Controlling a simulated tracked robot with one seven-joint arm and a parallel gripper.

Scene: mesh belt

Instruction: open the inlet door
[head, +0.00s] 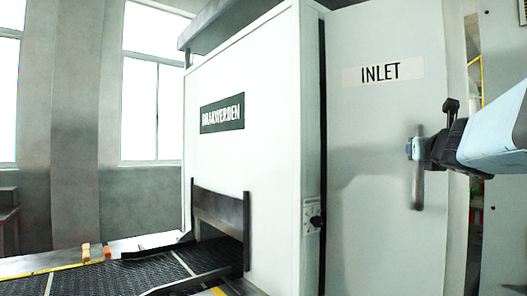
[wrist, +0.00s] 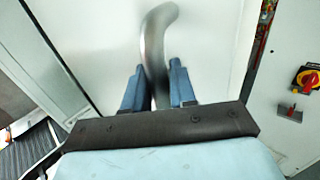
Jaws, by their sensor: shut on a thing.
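The inlet door (head: 375,120) is a tall pale panel with an INLET label on the right of the head view. A grey vertical bar handle (head: 418,190) stands near its right side. My gripper (head: 416,149) comes in from the right and is shut around the upper part of this handle. In the wrist view the curved metal handle (wrist: 156,40) passes between the two blue fingers of my gripper (wrist: 157,88). A dark strip runs down the door's left edge; I cannot tell whether the door stands ajar.
A black mesh belt (head: 110,275) runs into the machine's low opening at left. A small switch (head: 316,221) sits left of the door. A red and yellow rotary switch (wrist: 307,79) is on the panel at right in the wrist view.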

